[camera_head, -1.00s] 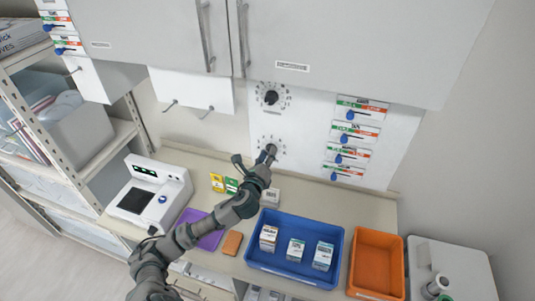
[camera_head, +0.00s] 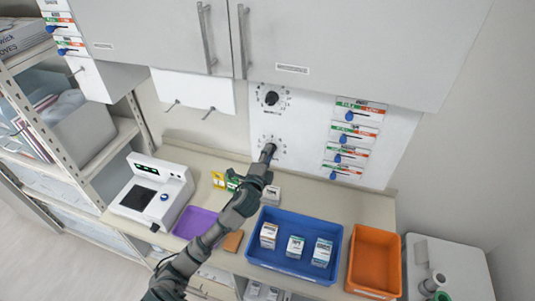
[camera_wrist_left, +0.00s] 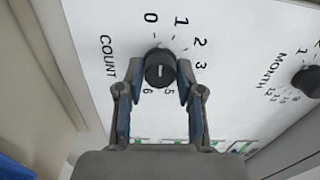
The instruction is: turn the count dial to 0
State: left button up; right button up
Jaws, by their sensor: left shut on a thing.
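The count dial is a black round knob (camera_wrist_left: 160,70) on a white panel, with "COUNT" and the numbers 0, 1, 2, 3, 5 and 6 readable around it in the left wrist view. A short pale mark shows on its face; which number it points to is unclear. My left gripper (camera_wrist_left: 160,76) is shut on the knob, one finger on each side. In the head view my left gripper (camera_head: 268,152) reaches the lower dial and mostly hides its knob. My right gripper is not in view.
The month dial (camera_head: 270,98) is above the count dial. Below stand a blue tray (camera_head: 255,252) with boxes, an orange bin (camera_head: 371,265) and a white device (camera_head: 143,206). Cabinets (camera_head: 340,35) overhang.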

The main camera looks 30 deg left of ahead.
pick_arm(q)
jog(key=shift+f+n, duration=0.2)
jog(key=shift+n, duration=1)
jog(key=o, duration=1.1)
jog(key=shift+o, duration=0.2)
jog(key=shift+w+a, duration=0.1)
jog(key=shift+w, duration=0.05)
jog(key=v, duration=1.2)
jog(key=shift+f, duration=0.2)
jog(key=shift+a, duration=0.1)
